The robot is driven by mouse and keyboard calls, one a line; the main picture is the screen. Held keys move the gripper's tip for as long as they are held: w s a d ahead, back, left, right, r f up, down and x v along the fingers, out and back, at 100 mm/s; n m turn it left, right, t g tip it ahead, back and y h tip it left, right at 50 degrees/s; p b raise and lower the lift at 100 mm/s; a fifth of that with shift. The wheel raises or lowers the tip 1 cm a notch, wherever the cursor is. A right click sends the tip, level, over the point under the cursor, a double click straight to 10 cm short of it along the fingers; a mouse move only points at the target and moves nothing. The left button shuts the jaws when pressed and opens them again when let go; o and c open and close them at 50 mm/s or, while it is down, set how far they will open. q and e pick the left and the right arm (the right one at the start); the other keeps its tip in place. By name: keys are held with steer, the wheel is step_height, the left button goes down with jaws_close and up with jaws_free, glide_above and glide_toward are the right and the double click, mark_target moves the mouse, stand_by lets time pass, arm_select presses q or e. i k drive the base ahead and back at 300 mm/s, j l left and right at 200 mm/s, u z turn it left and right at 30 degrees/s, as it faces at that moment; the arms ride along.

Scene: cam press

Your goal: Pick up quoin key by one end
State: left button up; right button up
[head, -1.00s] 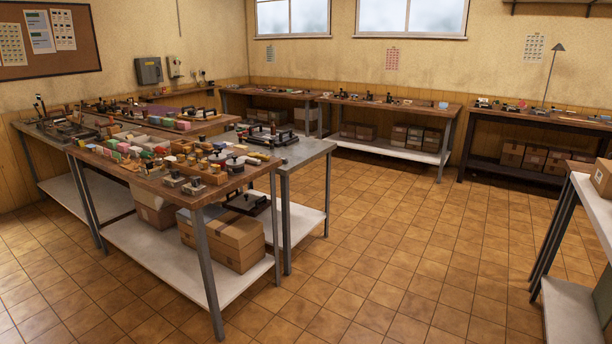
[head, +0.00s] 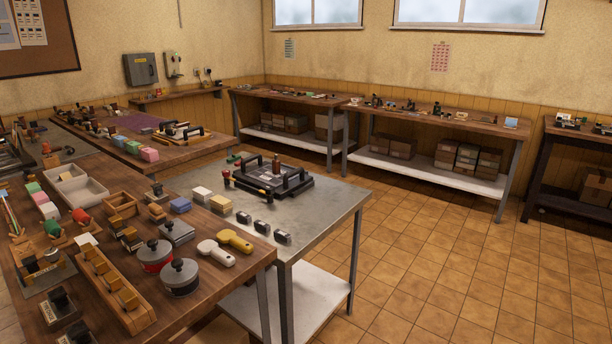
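I cannot pick out the quoin key for certain among the many small tools. On the grey metal-topped table (head: 325,212) lies a black frame-like device (head: 290,190) with raised handles. A small brown bottle (head: 276,166) shows at it. A small upright red-and-black tool (head: 227,178) stands to its left, and a small green-and-red item (head: 233,158) lies behind that. Neither of my grippers is in view.
A wooden table (head: 215,278) in front holds stamps, round tins (head: 180,276), a wooden rack (head: 115,290) and paddle-shaped tools (head: 235,240). More benches line the back wall. The tiled floor (head: 430,270) at right is clear.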

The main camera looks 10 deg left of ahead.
mark_target(277, 163)
steer(key=i+u, duration=0.25)
steer(key=i, duration=0.15)
steer(key=i+l+u, duration=0.2)
steer(key=i, duration=0.15)
steer(key=u, duration=0.6)
steer(key=i+l+u, duration=0.15)
steer(key=l+u, duration=0.3)
steer(key=i+l+u, duration=0.1)
steer(key=l+u, duration=0.8)
